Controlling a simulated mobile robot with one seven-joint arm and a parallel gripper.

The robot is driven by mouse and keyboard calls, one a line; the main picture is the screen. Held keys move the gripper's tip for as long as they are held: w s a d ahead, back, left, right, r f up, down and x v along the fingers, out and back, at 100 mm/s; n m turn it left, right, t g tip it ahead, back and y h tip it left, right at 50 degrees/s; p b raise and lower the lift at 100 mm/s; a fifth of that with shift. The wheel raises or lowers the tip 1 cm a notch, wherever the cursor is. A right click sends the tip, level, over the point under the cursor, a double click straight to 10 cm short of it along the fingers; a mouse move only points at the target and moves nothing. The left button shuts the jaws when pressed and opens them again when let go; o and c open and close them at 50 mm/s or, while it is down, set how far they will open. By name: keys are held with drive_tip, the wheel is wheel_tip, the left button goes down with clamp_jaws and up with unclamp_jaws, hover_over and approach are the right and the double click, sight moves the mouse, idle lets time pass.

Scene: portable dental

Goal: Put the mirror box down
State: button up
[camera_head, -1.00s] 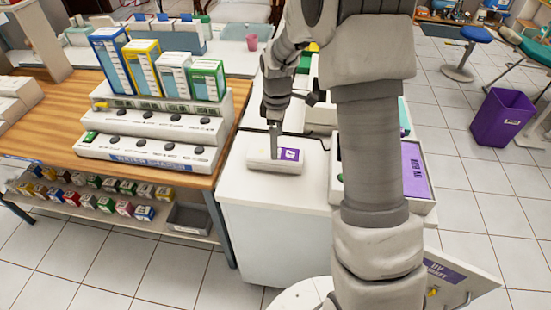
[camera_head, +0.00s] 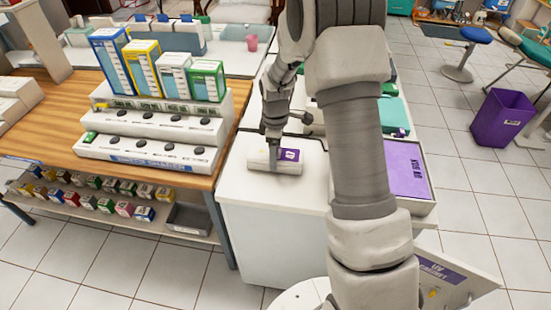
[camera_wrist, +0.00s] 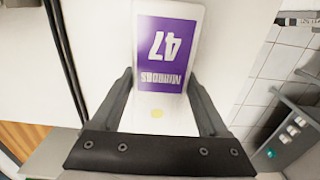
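The mirror box (camera_head: 260,158) is a flat white box with a purple label. It lies on the white counter top (camera_head: 245,190). In the wrist view the mirror box (camera_wrist: 168,25) shows its label, "Mirrors 47", upside down. My gripper (camera_head: 273,165) points down at the box in the head view. In the wrist view my gripper (camera_wrist: 162,75) has one dark finger along each side of the box, very close to its edges. I cannot tell whether the fingers press on it. The box's near end is partly hidden by the gripper.
A purple-lidded UV box (camera_head: 408,172) stands to the right, partly behind my arm. A wooden table (camera_head: 60,110) with a stepped white display (camera_head: 150,150) and upright coloured boxes is on the left. Some bare counter lies in front of the mirror box.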

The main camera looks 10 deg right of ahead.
clamp_jaws()
drive_tip(key=shift+r, duration=0.15)
wheel_tip(320, 180, up, 4)
drive_tip(key=shift+r, duration=0.15)
drive_tip(key=s+d+r, duration=0.6)
drive_tip(key=s+d, duration=0.1)
drive_tip(key=d, duration=0.1)
drive_tip(key=shift+s+d+r, duration=0.25)
drive_tip(key=shift+s+d, duration=0.1)
drive_tip(key=shift+s, duration=0.05)
drive_tip(key=shift+s, duration=0.1)
